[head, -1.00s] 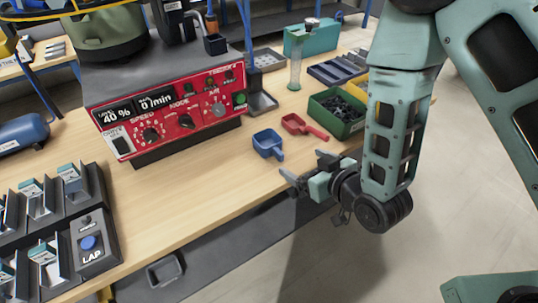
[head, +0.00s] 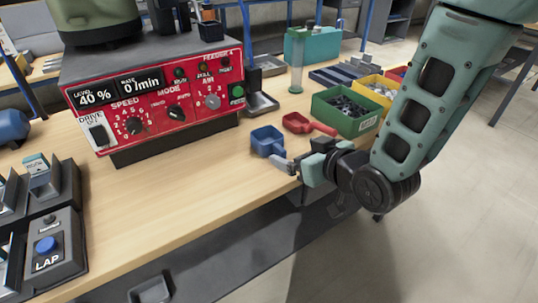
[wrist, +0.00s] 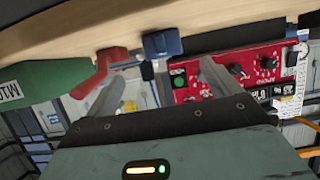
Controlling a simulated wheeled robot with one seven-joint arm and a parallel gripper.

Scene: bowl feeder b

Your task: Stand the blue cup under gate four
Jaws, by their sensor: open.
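The blue cup (head: 266,141) is a small square scoop with a handle. It stands on the wooden bench in front of the red control panel. My gripper (head: 289,165) is open and empty, with its fingers close to the cup's handle at the bench's front edge. In the wrist view the cup (wrist: 162,44) appears beyond and between the two spread fingers (wrist: 155,72). I cannot tell whether a finger touches the handle. A rack with labelled metal stations (head: 38,180) is partly in view at left; no gate number is readable there.
A red scoop (head: 297,122) lies just right of the cup. A green bin of parts (head: 345,124) and a yellow bin (head: 383,82) stand further right. The red panel (head: 150,108) stands behind. A LAP button box (head: 46,245) is at left. The front middle bench is clear.

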